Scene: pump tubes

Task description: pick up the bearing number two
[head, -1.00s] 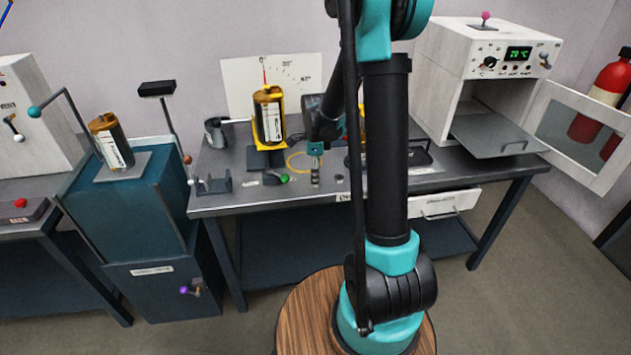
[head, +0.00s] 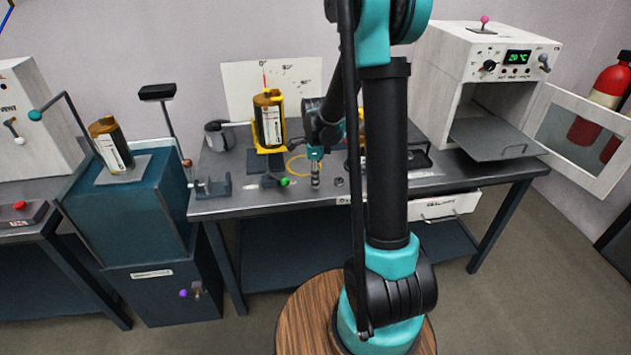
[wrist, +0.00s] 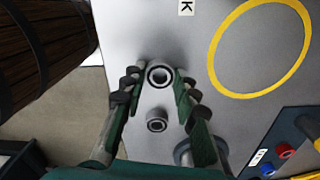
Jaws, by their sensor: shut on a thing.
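My gripper (head: 315,183) points down at the front of the workbench, where its fingertips are very small. In the wrist view my gripper (wrist: 158,78) has its two dark, padded fingers on either side of a small grey metal ring, a bearing (wrist: 159,75) with a dark hole. It is shut on this bearing. A second small round metal part (wrist: 156,121) shows between the fingers, nearer the palm. A small dark part (head: 339,182) lies on the bench just right of my gripper in the head view. No number is readable on any bearing.
The bench top (head: 240,206) holds a yellow ring (head: 297,164), a green-knobbed device (head: 284,182), a grey clamp (head: 212,187) and a yellow-and-black pump tube (head: 268,118). An open white oven (head: 490,80) stands right. A drawer (head: 440,204) juts out from the bench front.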

